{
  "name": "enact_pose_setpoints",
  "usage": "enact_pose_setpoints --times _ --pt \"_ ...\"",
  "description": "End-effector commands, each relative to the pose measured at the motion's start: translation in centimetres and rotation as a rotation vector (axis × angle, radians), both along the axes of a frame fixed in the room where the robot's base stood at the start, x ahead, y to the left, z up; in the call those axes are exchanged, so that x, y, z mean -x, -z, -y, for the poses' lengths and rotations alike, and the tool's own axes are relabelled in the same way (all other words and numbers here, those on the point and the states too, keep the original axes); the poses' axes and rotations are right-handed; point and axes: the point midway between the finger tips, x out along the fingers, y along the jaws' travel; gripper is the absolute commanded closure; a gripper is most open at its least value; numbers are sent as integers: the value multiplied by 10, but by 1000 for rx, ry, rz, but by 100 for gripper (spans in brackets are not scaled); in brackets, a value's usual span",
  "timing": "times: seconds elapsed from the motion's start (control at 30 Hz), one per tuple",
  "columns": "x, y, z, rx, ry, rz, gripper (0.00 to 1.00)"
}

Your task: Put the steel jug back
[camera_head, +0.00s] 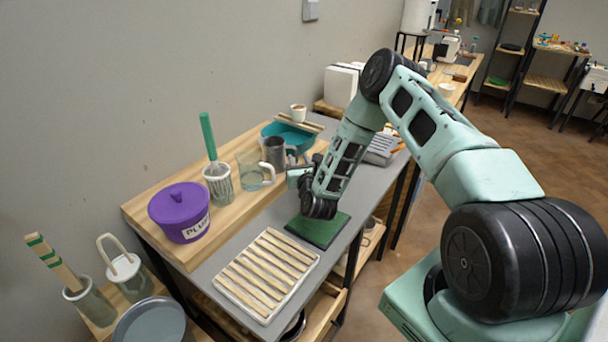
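The steel jug (274,153) is a dark grey metal vessel, upright on or just above the raised wooden board (232,218) at the back of the worktop. Its handle side faces right. My gripper (296,177) is low over the worktop, just right of and in front of the jug. My own wrist hides most of its fingers, so I cannot tell whether they touch the jug or are open or shut. A green mat (318,230) lies on the grey worktop under my wrist.
A glass jug (251,172) stands close left of the steel jug. A brush holder (218,187) and purple lidded pot (180,212) stand further left. A teal basin (292,136) is behind. A slatted rack (267,274) fills the worktop's front.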

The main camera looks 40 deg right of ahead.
Motion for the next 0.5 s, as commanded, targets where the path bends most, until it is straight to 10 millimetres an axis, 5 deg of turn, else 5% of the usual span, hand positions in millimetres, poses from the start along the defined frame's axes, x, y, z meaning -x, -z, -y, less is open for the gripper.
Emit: enact_pose_setpoints --times 0.2,0.5 --pt "42 4 -15 -1 1 -2 68" --pt "66 1 -24 0 1 1 68"
